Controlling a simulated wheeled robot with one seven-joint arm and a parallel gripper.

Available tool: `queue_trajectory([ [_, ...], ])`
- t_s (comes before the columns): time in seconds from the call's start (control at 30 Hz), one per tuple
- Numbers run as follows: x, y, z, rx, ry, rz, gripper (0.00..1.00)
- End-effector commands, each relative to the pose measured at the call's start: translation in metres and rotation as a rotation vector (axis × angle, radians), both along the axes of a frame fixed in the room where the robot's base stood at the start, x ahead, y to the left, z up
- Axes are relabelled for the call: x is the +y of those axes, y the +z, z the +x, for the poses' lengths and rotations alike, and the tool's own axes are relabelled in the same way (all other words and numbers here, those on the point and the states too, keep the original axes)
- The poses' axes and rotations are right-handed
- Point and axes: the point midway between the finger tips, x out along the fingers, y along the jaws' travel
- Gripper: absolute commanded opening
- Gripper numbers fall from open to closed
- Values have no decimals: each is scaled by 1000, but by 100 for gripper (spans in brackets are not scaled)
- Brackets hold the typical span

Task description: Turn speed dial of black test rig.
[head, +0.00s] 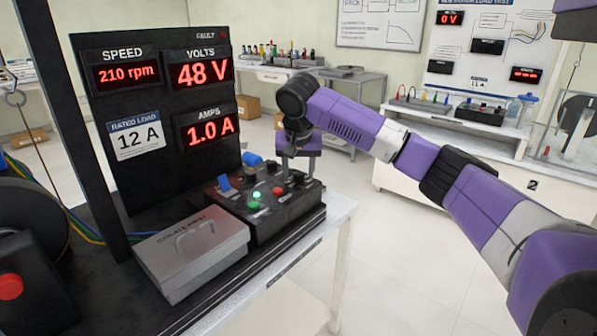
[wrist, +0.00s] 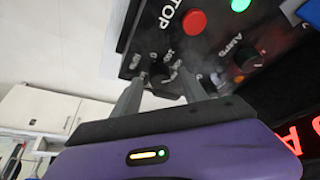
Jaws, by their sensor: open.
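The black test rig's control box (head: 285,213) stands on the bench, with buttons and knobs on its sloped top. My gripper (wrist: 160,78) is open, with one finger on each side of a black dial (wrist: 157,69) that has scale numbers around it. I cannot tell whether the fingers touch the dial. Its name label is not readable here. In the head view, my gripper (head: 289,167) points down at the box's far right part. The speed display (head: 128,74) reads 210 rpm.
A red button (wrist: 194,22) marked STOP and a knob (wrist: 246,59) marked AMPS are near the dial. The volts display (head: 201,71) reads 48 V and the amps display (head: 207,129) 1.0 A. A grey lidded box (head: 190,253) stands left of the control box.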

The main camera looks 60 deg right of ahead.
Motion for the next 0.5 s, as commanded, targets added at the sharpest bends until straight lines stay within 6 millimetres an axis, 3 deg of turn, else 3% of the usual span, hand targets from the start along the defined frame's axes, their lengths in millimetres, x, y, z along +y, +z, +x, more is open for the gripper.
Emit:
queue_trajectory([
  [0.2, 0, 0, 0, 0, 0, 0, 49],
  [0.43, 0, 0, 0, 0, 1, 0, 4],
  [0.5, 0, 0, 0, 0, 1, 0, 0],
])
